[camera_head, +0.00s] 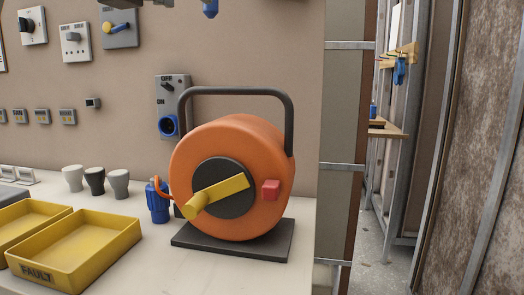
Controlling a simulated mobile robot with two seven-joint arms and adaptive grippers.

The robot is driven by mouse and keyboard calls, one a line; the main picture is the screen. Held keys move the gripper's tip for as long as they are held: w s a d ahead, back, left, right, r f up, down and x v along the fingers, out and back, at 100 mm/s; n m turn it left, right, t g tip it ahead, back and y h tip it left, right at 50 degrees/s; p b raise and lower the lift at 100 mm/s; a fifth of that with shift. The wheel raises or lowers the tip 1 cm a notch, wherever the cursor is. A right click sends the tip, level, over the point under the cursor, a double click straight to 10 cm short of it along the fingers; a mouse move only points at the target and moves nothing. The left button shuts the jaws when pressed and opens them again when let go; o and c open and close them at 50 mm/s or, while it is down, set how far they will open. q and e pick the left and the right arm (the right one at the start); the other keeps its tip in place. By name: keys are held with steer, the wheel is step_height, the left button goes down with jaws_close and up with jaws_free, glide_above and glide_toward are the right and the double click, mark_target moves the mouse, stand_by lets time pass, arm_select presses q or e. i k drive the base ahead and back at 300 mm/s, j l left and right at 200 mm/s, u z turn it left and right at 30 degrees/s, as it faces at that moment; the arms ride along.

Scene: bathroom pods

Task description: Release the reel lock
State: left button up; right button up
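An orange cable reel (245,145) stands upright on a dark base plate (270,243) on the counter, under a dark carrying handle (240,91). Its front has a dark hub disc (240,172) with a yellow crank (222,194) slanting down to the left to a round knob. A small red block (270,189), which looks like the reel lock, sits right of the hub. I cannot tell whether it is set or released. An orange cable runs from the reel's left side to a blue plug (157,201) beside it. Neither gripper is in view.
Yellow trays, one marked FAULT (75,250), lie at the front left. Several cups, including a dark one (95,180), stand behind them. A grey socket box (172,105) is on the wall behind the reel. The counter (300,225) ends just right of the reel.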

mark_target(271, 188)
steer(key=k+j, duration=0.55)
steer(key=j, duration=0.15)
steer(key=k+j, duration=0.55)
steer(key=j, duration=0.15)
